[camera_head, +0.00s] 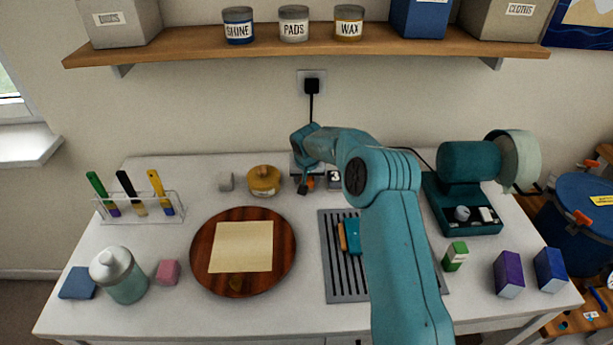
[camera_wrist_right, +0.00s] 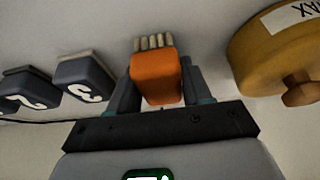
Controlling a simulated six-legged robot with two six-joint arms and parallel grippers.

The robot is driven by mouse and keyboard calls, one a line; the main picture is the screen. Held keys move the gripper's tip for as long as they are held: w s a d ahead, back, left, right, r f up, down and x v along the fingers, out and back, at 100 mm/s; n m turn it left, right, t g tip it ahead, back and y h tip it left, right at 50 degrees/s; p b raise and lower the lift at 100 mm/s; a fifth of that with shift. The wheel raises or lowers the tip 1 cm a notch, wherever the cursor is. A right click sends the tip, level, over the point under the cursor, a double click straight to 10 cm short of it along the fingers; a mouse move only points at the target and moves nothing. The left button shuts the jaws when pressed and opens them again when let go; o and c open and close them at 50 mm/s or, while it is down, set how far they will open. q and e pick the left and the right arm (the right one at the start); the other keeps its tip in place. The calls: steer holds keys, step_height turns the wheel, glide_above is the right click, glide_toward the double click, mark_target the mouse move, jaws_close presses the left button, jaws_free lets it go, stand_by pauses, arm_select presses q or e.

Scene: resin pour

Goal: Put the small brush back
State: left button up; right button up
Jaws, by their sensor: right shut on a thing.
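My right gripper (camera_head: 306,186) is at the back of the table, left of a dark block marked 3 (camera_head: 334,178). In the right wrist view its fingers are shut on a small orange brush (camera_wrist_right: 156,78) with pale bristles (camera_wrist_right: 154,42). Only a little orange shows of it in the head view (camera_head: 310,183). The brush appears held above the white tabletop; I cannot tell whether it touches anything. Dark blocks marked 3 (camera_wrist_right: 85,78) and 2 (camera_wrist_right: 27,90) stand beside it in the wrist view. My left gripper is not in view.
A yellow lidded pot (camera_head: 264,181) stands close left of the gripper. A clear rack (camera_head: 140,207) holds several coloured brushes. A round wooden board (camera_head: 204,265), grey slotted mat (camera_head: 334,285) and teal machine (camera_head: 468,165) occupy the table. My right arm hides part of the mat.

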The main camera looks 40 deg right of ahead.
steer(key=shift+r, duration=0.1)
steer(key=o, duration=1)
steer(key=shift+r, duration=0.15)
steer(key=b+v, duration=0.2)
steer(key=v, duration=0.9)
steer(key=shift+a+r, duration=0.15)
steer(key=shift+r, duration=0.2)
